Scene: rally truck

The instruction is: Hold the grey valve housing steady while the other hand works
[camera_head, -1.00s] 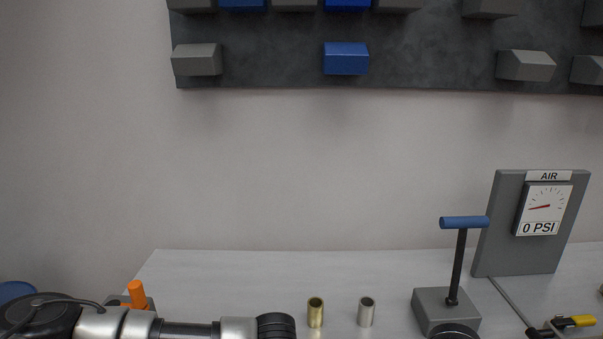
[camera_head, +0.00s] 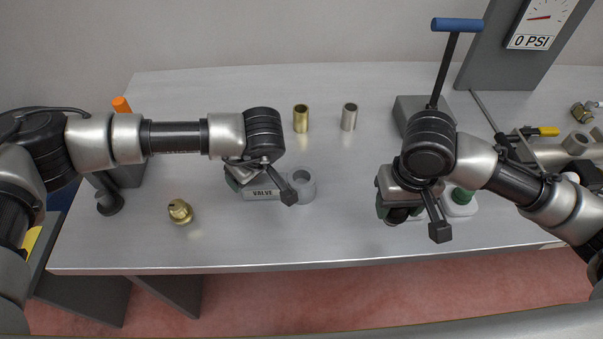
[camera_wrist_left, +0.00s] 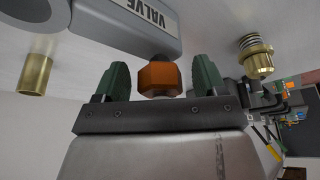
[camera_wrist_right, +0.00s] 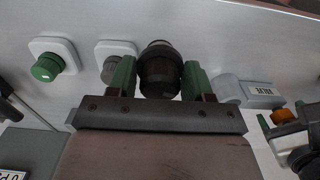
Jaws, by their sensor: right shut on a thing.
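The grey valve housing (camera_head: 262,194), labelled VALVE, lies on the workbench with a round open ring (camera_head: 302,184) at its right end. In the left wrist view the housing (camera_wrist_left: 125,25) has an orange-brown hex fitting (camera_wrist_left: 158,78) on its near end. My left gripper (camera_wrist_left: 160,84) is open, its green fingers on either side of that fitting with small gaps. In the head view my left wrist hides that end. My right gripper (camera_wrist_right: 160,82) is shut on a dark round knob-like part (camera_wrist_right: 160,68), right of the housing; whether it touches the bench I cannot tell.
A brass fitting (camera_head: 180,211) lies front left. A brass sleeve (camera_head: 301,118) and a steel sleeve (camera_head: 349,117) stand behind the housing. A blue-handled press (camera_head: 413,108) stands back right. White pads carry a green button (camera_wrist_right: 47,68) and a dark button (camera_wrist_right: 114,70). The bench's front middle is clear.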

